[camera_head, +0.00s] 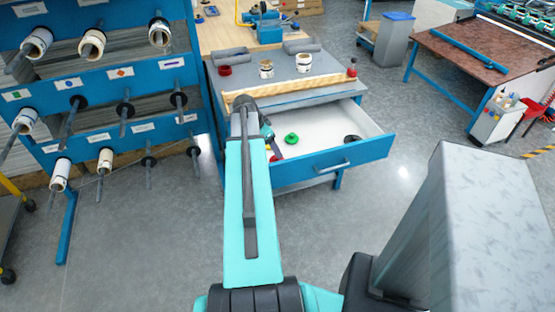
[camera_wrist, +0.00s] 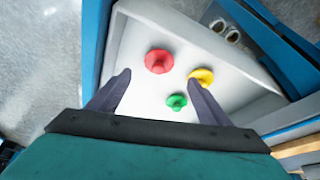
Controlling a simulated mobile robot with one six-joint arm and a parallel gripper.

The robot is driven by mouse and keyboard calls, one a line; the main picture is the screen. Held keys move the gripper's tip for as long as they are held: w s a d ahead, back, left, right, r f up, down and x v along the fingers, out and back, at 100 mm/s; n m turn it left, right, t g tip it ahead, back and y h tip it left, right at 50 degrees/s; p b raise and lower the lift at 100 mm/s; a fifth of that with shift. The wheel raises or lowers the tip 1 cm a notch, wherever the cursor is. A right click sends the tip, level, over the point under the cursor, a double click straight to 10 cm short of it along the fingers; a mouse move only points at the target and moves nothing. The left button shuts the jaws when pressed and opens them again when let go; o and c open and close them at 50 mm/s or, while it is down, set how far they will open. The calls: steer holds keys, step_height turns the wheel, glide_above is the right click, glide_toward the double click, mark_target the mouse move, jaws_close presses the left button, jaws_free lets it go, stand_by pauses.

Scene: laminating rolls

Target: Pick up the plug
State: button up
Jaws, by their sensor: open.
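Several plugs lie in the white-lined open drawer (camera_wrist: 143,28). In the wrist view a red plug (camera_wrist: 159,61) lies farthest left, a yellow plug (camera_wrist: 201,77) to its right, and a green plug (camera_wrist: 176,102) below them. My gripper (camera_wrist: 158,82) is open and empty above the drawer, its fingers spread on either side of the red and green plugs, with the yellow plug by the right fingertip. Which plug is meant cannot be told.
The drawer's blue front (camera_head: 330,165) and side walls surround the plugs. A dark round thing (camera_head: 353,139) lies at the drawer's right. The grey worktop (camera_head: 285,78) above holds rolls and a red-topped piece. A blue roll rack (camera_head: 110,80) stands close on the left.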

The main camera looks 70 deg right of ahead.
mark_target(277, 160)
steer(key=shift+x, duration=1.75)
steer(key=shift+p+x, duration=0.95)
steer(key=shift+x, duration=1.6)
steer(key=shift+s, duration=0.1)
steer(key=shift+c, duration=0.5)
steer(key=c, duration=1)
